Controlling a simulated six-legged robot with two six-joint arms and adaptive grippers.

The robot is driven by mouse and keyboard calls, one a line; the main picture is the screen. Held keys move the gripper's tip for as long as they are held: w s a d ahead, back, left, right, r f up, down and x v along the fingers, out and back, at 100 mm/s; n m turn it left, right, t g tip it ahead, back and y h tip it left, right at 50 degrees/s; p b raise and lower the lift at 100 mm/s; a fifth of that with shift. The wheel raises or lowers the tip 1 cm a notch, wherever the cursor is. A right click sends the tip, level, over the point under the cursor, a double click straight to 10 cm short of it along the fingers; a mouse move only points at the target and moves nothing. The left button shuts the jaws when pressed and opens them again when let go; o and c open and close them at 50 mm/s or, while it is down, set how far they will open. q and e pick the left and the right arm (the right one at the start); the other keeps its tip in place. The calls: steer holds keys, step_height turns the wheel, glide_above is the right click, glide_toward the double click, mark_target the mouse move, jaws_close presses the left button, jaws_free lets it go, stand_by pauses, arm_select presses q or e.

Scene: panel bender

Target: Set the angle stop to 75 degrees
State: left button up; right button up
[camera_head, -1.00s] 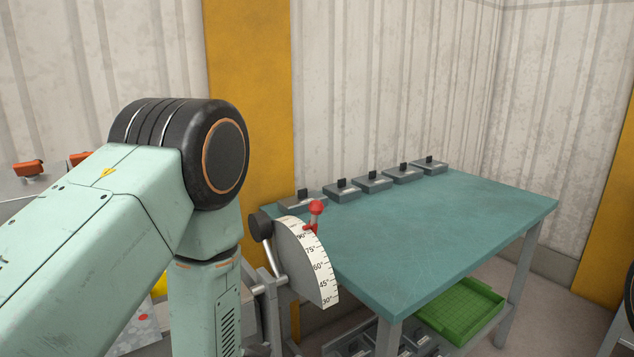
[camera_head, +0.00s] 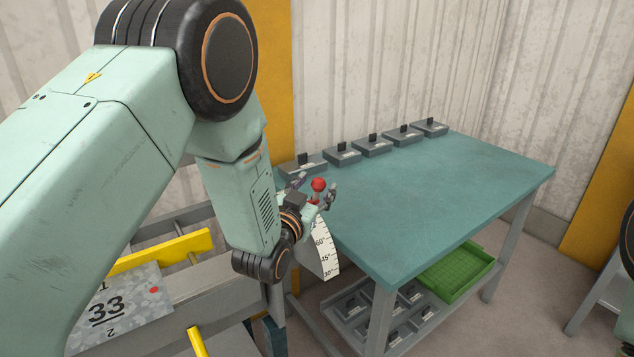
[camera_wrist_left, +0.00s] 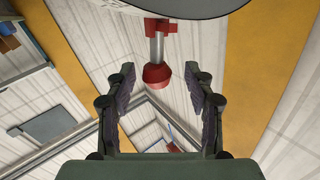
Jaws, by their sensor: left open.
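The angle stop is a dial plate with a white printed scale (camera_head: 323,246); 60, 45 and 30 degrees can be read. Its upper marks are hidden behind my left gripper (camera_head: 316,189). The stop's red ball knob (camera_head: 318,185) stands at the upper end of the dial, between the two open fingers. In the left wrist view the red knob (camera_wrist_left: 157,75) hangs on a metal stem from a red clamp (camera_wrist_left: 160,25). My left gripper (camera_wrist_left: 158,73) has a finger on each side of the knob, with gaps showing. My right gripper is not in view.
A teal table (camera_head: 430,205) lies right of the dial, with several grey boxes (camera_head: 372,145) along its back edge. A green tray (camera_head: 455,272) sits on the shelf below. A yellow bar (camera_head: 160,250) and a speckled plate marked 33 (camera_head: 118,310) are at lower left.

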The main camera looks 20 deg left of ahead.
arm_select(q)
steer(key=shift+w+d+r, duration=0.1)
steer(key=shift+w+d, duration=0.3)
steer(key=shift+w, duration=0.45)
steer(key=shift+a, duration=0.3)
steer(key=shift+d, duration=0.3)
steer(key=c, duration=0.6)
steer(key=shift+a, duration=0.2)
steer(key=c, duration=0.4)
jaws_close()
steer(key=shift+d+f, duration=0.1)
steer(key=shift+f, duration=0.1)
